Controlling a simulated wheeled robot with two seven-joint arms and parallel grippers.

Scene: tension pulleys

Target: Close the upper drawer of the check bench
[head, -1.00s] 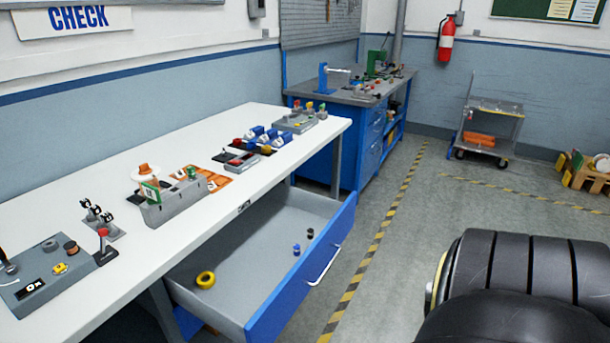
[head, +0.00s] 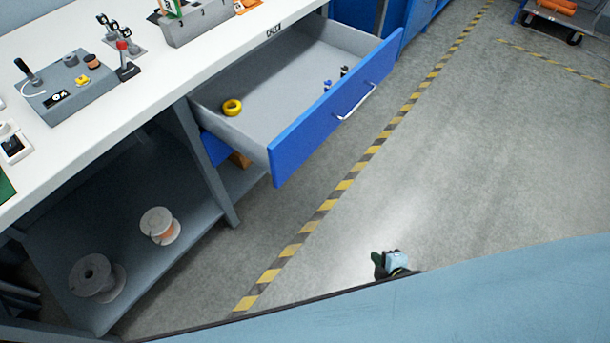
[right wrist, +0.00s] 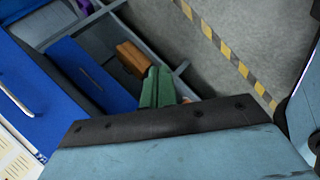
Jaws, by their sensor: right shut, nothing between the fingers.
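The check bench's upper drawer (head: 290,128) stands pulled out, its blue front and silver handle (head: 355,101) facing the aisle. Inside lie a yellow ring (head: 232,107) and two small dark and blue pieces (head: 335,79). My right gripper (head: 384,264) shows small at the lower middle of the head view, apart from the drawer front. In the right wrist view its green fingers (right wrist: 157,88) are together with nothing between them. A blue front with a silver handle (right wrist: 15,95) shows left of them there. My left gripper is out of view.
The white bench top (head: 140,100) carries several devices. Below, a grey shelf (head: 125,255) holds two spools (head: 160,225). A brown block (right wrist: 133,58) lies below the drawer level.

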